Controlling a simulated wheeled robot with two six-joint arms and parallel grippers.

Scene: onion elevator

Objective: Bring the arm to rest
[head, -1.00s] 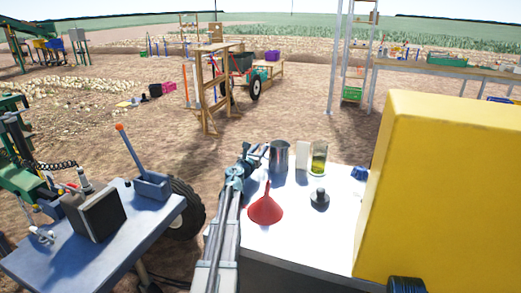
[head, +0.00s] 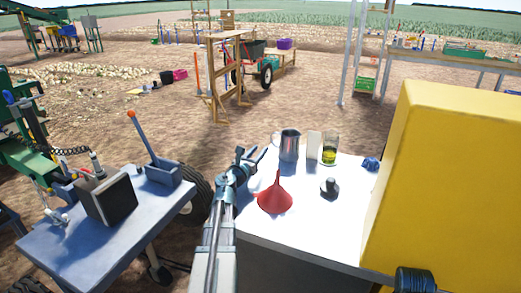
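My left arm reaches forward along the left edge of the white-topped table (head: 310,232). My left gripper (head: 251,154) is open and empty, its two fingers spread apart. It is left of a grey metal jug (head: 290,146), with a small gap to it. A red funnel (head: 275,198) stands spout up on the table, just right of the arm. My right gripper is not in view.
A white box (head: 314,145), a glass of yellow-green liquid (head: 330,150), a dark weight-like object (head: 329,188) and a blue item (head: 371,164) stand on the table. A large yellow box (head: 455,180) blocks the right. A blue-grey table (head: 95,240) with a lever box (head: 163,178) is at left.

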